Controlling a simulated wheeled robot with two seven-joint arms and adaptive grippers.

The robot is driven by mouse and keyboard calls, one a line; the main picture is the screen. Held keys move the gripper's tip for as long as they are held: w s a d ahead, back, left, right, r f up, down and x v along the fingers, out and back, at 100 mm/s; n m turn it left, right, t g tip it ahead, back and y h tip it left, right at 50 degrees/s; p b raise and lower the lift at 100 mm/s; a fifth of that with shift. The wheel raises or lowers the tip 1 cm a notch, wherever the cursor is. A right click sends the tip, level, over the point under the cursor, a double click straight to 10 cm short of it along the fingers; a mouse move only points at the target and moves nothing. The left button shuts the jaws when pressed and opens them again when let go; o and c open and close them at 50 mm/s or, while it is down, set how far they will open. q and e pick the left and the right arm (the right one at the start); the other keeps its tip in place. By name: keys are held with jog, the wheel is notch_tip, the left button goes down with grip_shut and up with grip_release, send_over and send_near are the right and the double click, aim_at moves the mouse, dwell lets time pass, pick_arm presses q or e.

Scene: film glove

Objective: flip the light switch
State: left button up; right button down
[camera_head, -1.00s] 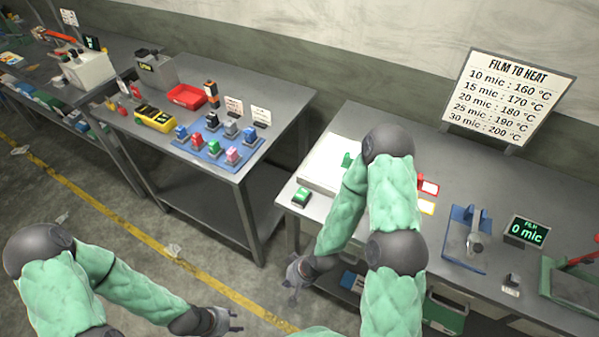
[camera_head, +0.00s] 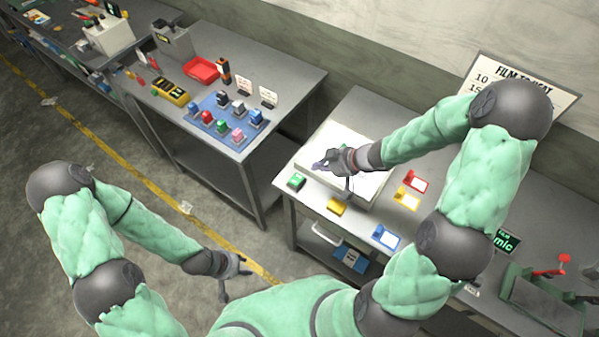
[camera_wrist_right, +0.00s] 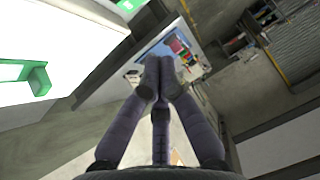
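A white flat box (camera_head: 368,190) stands on the right table, partly covered by my right gripper and wrist. In the right wrist view its white surface (camera_wrist_right: 60,35) fills the upper left, with a green part (camera_wrist_right: 36,80) on it. I cannot tell for sure which part is the light switch. My right gripper (camera_head: 322,164) is over the box; in the wrist view its fingertips (camera_wrist_right: 160,76) are together with nothing seen between them. Whether it touches the box is unclear. My left gripper (camera_head: 236,276) hangs empty over the floor, fingers spread.
A green block (camera_head: 296,181) and a yellow block (camera_head: 338,206) lie near the box's front edge. Red, yellow and blue framed cards (camera_head: 385,237) lie to the right. The sign (camera_head: 565,100) is partly behind my arm. The middle table holds a blue mat (camera_head: 205,126) with several coloured blocks.

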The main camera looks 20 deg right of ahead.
jog(key=b, duration=0.4)
send_over(297, 182)
jog(key=f, duration=0.7)
jog(key=shift+d, duration=0.25)
jog(key=shift+a+f+b, duration=0.2)
jog(key=shift+f+b, duration=0.6)
jog(key=shift+f, duration=0.4)
jog(key=shift+a+f+b, duration=0.15)
jog(key=shift+f+b, duration=0.2)
jog(key=shift+f, duration=0.4)
